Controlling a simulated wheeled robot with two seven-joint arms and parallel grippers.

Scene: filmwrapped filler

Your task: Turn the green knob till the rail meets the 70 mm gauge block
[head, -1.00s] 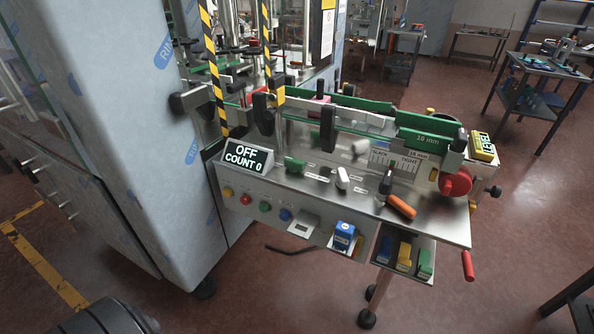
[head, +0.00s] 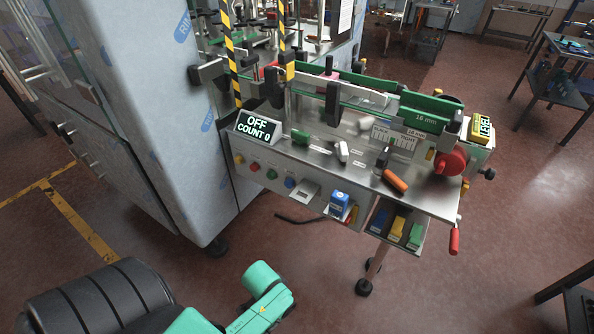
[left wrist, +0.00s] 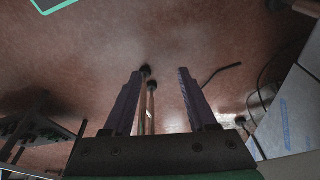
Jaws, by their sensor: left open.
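The green knob (head: 301,137) sits on the steel deck of the machine, right of the OFF / COUNT 0 display (head: 258,124). Another blue block (head: 339,205) sits on the front ledge. My left gripper (left wrist: 160,85) is open and empty in the left wrist view, above the floor, away from the knob. My right gripper is out of view.
A red knob (head: 450,161), an orange handle (head: 395,181) and a white knob (head: 343,152) are also on the deck. A wrapped cabinet (head: 150,110) stands left of it. Striped posts rise behind the display. The floor in front is clear.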

